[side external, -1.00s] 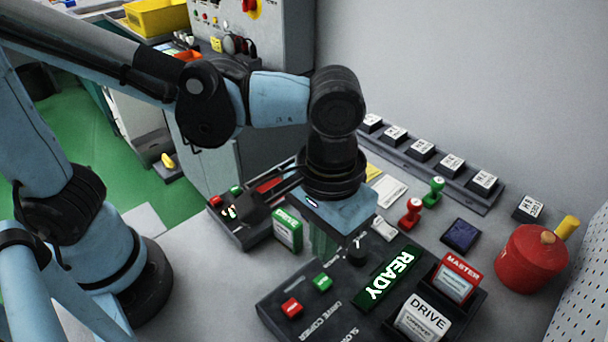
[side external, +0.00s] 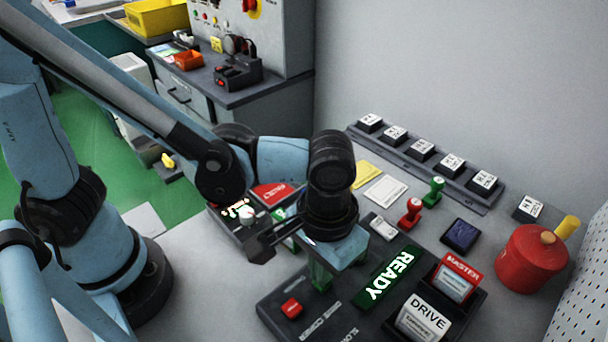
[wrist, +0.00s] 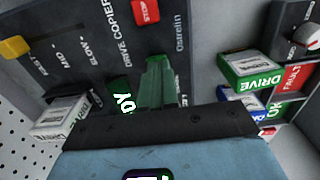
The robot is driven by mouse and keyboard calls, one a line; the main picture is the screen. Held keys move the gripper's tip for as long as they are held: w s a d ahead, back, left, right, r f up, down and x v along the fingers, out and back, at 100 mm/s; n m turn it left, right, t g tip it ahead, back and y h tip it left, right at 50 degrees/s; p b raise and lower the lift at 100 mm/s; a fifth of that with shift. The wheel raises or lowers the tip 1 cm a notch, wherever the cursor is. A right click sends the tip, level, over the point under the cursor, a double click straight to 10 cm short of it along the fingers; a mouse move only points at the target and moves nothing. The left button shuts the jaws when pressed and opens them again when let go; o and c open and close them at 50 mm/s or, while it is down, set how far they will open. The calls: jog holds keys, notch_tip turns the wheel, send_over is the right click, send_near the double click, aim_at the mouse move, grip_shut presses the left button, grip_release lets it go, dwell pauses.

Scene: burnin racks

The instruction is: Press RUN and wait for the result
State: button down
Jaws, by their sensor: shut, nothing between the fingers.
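The dark drive copier (side external: 270,302) lies on the bench, with its display reading READY (side external: 388,273). Its red STOP button (side external: 291,308) is uncovered; it also shows in the wrist view (wrist: 145,10). The green RUN button is not distinguishable behind my fingers. My gripper (side external: 320,284) points down at the button area beside STOP, shut and empty. In the wrist view, its greenish fingers (wrist: 157,64) are together over the copier. I cannot tell whether they touch the button. A DRIVE unit (side external: 422,318) and a red-labelled MASTER unit (side external: 457,278) stand in the copier's slots.
A red canister (side external: 531,260) stands at the right. Red (side external: 411,211) and green (side external: 437,190) stamps and a dark blue pad (side external: 460,235) lie behind the copier. A rack of labelled blocks (side external: 421,150) runs along the wall.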

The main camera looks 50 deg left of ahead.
jog(key=shift+f, duration=0.1)
jog(key=shift+f, duration=0.9)
jog(key=shift+w+r, duration=0.1)
notch_tip(320, 180, up, 14)
jog(key=shift+r, duration=0.15)
dwell(0.7)
jog(key=w+a+f+t, duration=0.2)
jog(key=a+t, duration=0.1)
jog(key=a, duration=0.8)
jog(key=w+a+f+t, duration=0.2)
jog(key=w+a+t, duration=0.1)
jog(key=a, duration=0.8)
jog(key=shift+w+a+t, duration=0.15)
jog(key=shift+a+t, duration=0.05)
jog(key=shift+t, duration=0.4)
